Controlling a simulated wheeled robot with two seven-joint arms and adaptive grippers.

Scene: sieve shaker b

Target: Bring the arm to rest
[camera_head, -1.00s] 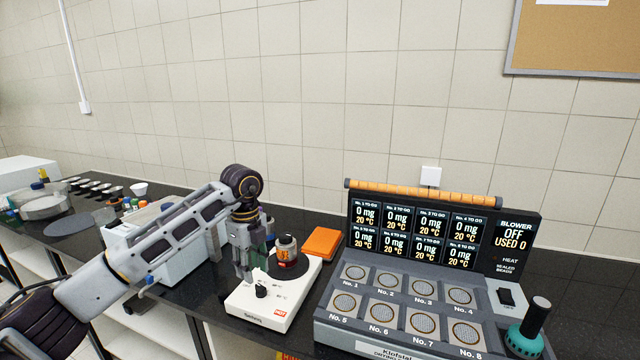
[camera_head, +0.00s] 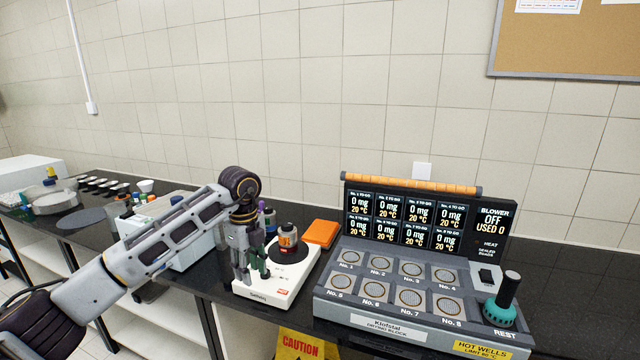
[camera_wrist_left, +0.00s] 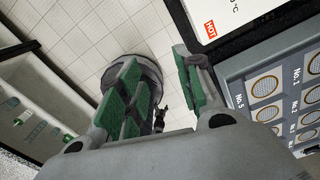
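My left arm reaches in from the left in the head view. My left gripper (camera_head: 252,274) hangs fingers down in front of the left side of the white hotplate (camera_head: 272,288). In the left wrist view the gripper (camera_wrist_left: 158,92) has its green-padded fingers apart, with floor tiles showing between them and nothing held. A small jar with an orange label (camera_head: 288,238) stands on the hotplate's dark round plate, apart from the gripper. The hotplate's corner with a red HOT label also shows in the left wrist view (camera_wrist_left: 225,22). My right gripper is not in view.
A drying block (camera_head: 420,290) with numbered wells and displays stands right of the hotplate. A teal-based tool with a dark handle (camera_head: 505,300) stands at its right end. An orange pad (camera_head: 321,233) lies behind. A yellow caution sign (camera_head: 303,345) is below the counter edge.

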